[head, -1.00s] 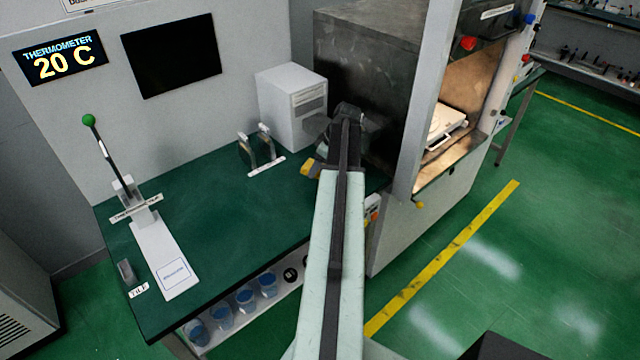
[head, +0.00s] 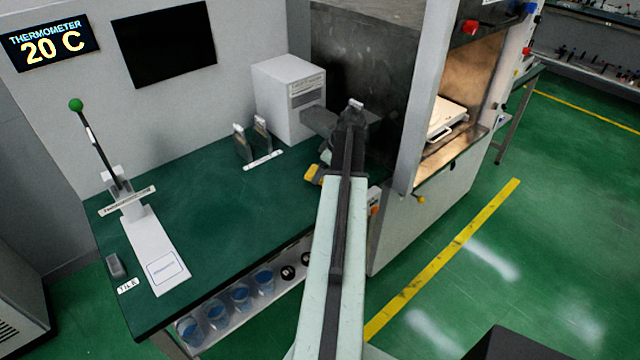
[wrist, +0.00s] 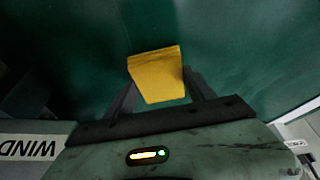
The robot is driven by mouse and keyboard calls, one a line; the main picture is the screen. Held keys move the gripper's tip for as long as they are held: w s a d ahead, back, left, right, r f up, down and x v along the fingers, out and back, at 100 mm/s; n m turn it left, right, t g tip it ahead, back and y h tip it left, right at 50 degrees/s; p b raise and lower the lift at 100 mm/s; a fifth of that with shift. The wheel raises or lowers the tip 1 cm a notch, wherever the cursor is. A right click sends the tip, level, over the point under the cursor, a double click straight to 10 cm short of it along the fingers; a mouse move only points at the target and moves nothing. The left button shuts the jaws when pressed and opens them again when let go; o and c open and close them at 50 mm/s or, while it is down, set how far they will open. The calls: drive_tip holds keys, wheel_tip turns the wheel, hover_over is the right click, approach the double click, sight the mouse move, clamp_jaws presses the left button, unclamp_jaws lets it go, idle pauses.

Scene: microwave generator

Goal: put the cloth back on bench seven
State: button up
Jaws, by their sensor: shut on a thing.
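A small yellow cloth (wrist: 156,74) is between the two dark fingers of my gripper (wrist: 160,88) in the wrist view, with the green bench top behind it. In the head view the cloth (head: 314,174) shows as a yellow patch just left of my arm's end. My gripper (head: 324,160) is shut on it, over the right part of the green bench (head: 215,195). My arm hides part of the bench there. I cannot tell whether the cloth touches the bench top. No bench number is readable.
A white box-shaped device (head: 288,95) and a small upright holder (head: 255,145) stand behind the gripper. A lever stand (head: 120,195) is at the left. A fume hood (head: 405,190) rises close on the right. The middle of the bench is clear.

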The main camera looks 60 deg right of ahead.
drive_tip(key=shift+f, duration=0.55)
drive_tip(key=o, duration=1.2)
drive_tip(key=p+v, duration=1.1)
drive_tip(key=v, duration=0.1)
